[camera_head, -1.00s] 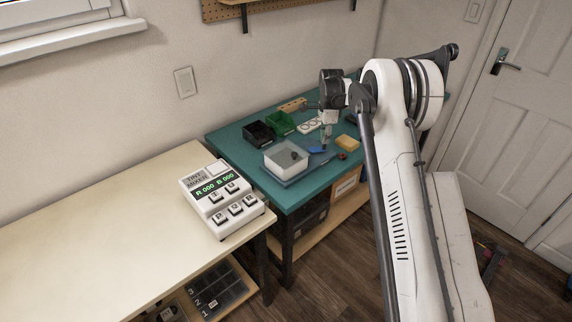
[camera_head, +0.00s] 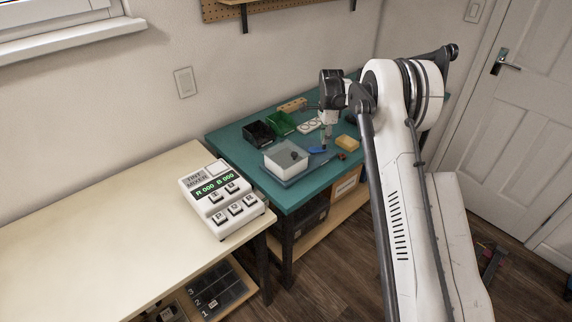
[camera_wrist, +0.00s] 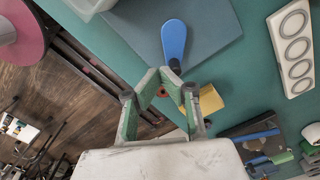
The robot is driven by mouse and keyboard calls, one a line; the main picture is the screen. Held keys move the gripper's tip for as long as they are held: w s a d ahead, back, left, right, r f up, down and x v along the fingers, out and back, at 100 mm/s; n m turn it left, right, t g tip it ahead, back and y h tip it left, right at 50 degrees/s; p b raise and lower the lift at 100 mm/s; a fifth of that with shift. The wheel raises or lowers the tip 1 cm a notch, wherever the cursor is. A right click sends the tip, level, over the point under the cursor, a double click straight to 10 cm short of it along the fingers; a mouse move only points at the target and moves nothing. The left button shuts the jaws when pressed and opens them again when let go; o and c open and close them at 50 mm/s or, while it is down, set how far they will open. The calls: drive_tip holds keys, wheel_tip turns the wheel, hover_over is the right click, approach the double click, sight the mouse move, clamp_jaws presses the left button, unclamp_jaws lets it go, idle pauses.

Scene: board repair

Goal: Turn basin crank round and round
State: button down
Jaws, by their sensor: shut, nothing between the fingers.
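A blue paddle-shaped piece (camera_head: 317,149), which looks like the crank, lies on the plate to the right of the basin. In the wrist view the blue piece (camera_wrist: 174,42) points down toward my fingertips, and only a corner of the basin (camera_wrist: 88,5) shows. My gripper (camera_wrist: 160,72) has its green fingers together at the tips, empty, at the near end of the blue piece. I cannot tell whether they touch it. My gripper (camera_head: 324,146) is low over the bench.
A yellow sponge-like block (camera_head: 347,143) and a small red thing (camera_head: 342,156) lie right of the plate. Black (camera_head: 259,134) and green (camera_head: 280,123) bins and a white panel with rings (camera_head: 310,125) stand behind. A tint mixer (camera_head: 224,200) stands on the pale table.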

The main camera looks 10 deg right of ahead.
sight(323, 155)
drive_tip(key=shift+f+b, duration=1.55)
drive_tip(key=shift+f, duration=0.75)
